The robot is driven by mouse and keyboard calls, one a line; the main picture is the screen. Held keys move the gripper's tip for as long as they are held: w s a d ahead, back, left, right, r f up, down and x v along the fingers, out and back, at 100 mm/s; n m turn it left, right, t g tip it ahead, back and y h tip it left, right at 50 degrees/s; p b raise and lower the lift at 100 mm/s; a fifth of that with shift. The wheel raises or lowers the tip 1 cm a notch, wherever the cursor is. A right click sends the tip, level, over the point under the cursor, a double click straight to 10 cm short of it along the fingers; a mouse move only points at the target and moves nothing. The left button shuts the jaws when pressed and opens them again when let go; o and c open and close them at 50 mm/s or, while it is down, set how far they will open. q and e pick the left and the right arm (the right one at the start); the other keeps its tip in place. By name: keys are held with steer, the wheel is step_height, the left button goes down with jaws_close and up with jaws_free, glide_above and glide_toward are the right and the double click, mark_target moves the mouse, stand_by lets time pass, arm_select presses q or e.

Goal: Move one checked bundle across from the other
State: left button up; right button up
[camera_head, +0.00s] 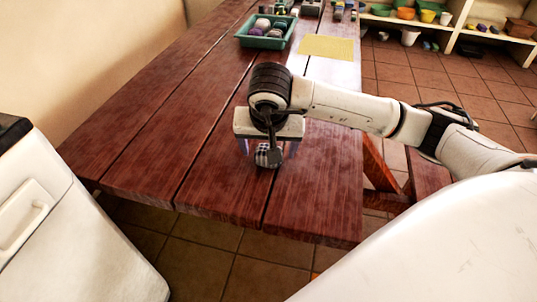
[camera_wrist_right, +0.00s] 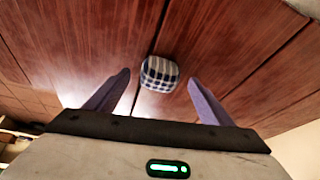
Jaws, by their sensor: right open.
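A blue-and-white checked bundle (camera_wrist_right: 160,74) lies on the red-brown plank table, centred between the two purple fingers of my right gripper (camera_wrist_right: 159,76) in the right wrist view. The fingers are spread, with a gap on each side of the bundle. In the head view my right gripper (camera_head: 268,150) points down over the near part of the table, and the checked bundle (camera_head: 268,158) shows partly below it. I cannot make out a second checked bundle for certain. My left gripper is not in view.
A green tray (camera_head: 264,42) with several round bundles stands at the far part of the table. A yellow mat (camera_head: 328,47) lies to its right, and small items sit behind. The table (camera_head: 130,170) is clear left of my right gripper. Shelves with pots stand beyond.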

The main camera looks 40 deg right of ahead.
steer(key=shift+x, duration=1.4)
steer(key=c, duration=1.3)
steer(key=shift+r, duration=0.15)
step_height(320, 180, up, 9)
steer(key=s+a+r+n+y, duration=0.1)
steer(key=s+a+n, duration=0.1)
steer(key=a+n, duration=0.2)
steer(key=s+a+r+n+y+p, duration=0.1)
steer(key=s+a+n+y, duration=0.1)
steer(key=a, duration=0.4)
steer(key=shift+s+r+n+t, duration=0.35)
steer(key=shift+s+n, duration=0.3)
steer(key=shift+n, duration=0.35)
steer(key=shift+d, duration=0.1)
